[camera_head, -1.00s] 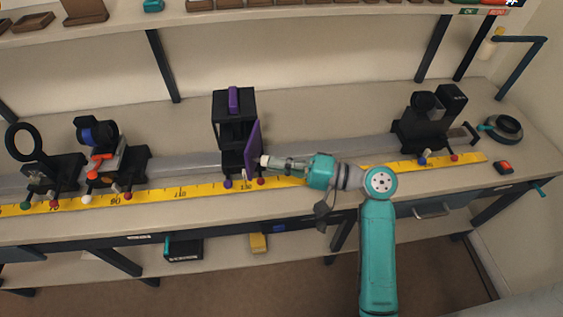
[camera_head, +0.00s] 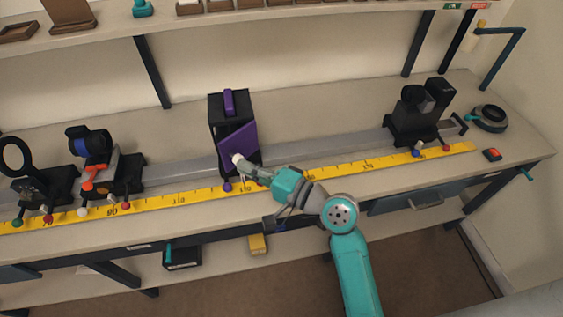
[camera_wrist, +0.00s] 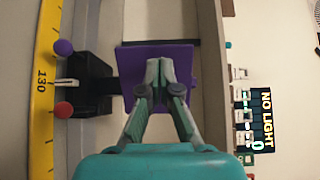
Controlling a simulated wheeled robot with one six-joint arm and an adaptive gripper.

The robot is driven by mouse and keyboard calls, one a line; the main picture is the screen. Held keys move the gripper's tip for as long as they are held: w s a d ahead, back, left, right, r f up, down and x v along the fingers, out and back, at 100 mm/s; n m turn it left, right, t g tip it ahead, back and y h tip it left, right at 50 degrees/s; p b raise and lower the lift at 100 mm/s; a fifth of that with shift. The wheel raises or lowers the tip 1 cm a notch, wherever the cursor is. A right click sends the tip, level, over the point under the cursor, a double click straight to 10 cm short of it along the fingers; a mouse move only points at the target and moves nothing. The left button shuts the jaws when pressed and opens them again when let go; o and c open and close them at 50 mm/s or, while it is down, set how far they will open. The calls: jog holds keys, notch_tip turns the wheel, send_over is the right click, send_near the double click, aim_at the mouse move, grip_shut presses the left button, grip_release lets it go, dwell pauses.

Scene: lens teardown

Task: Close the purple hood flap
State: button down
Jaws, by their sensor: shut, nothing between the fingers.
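The purple flap (camera_head: 238,143) hangs on the front of a black hood box (camera_head: 214,112) that stands on the rail. In the head view the flap is turned mostly across the box's front, at a slant. My gripper (camera_head: 237,159) is shut and empty, with its fingertips at the flap's lower part. In the wrist view the shut fingertips (camera_wrist: 165,66) lie over the purple flap (camera_wrist: 185,60) and hide its middle. They appear to touch it. Whether the flap sits flush with the box cannot be told.
A yellow scale (camera_head: 340,171) runs along the bench front. Black mounts with a blue lens (camera_head: 92,143) stand at the left, and another black unit (camera_head: 412,120) at the right. The bench between hood and right unit is clear.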

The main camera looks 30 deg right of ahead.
jog(key=shift+w+a+m+t+h, duration=0.25)
jog(key=shift+a+m+t+h, duration=0.15)
jog(key=shift+a+m+h, duration=0.25)
jog(key=shift+a+x, duration=0.25)
jog(key=shift+x, duration=2.7)
jog(key=shift+s, duration=0.15)
jog(key=v, duration=1.2)
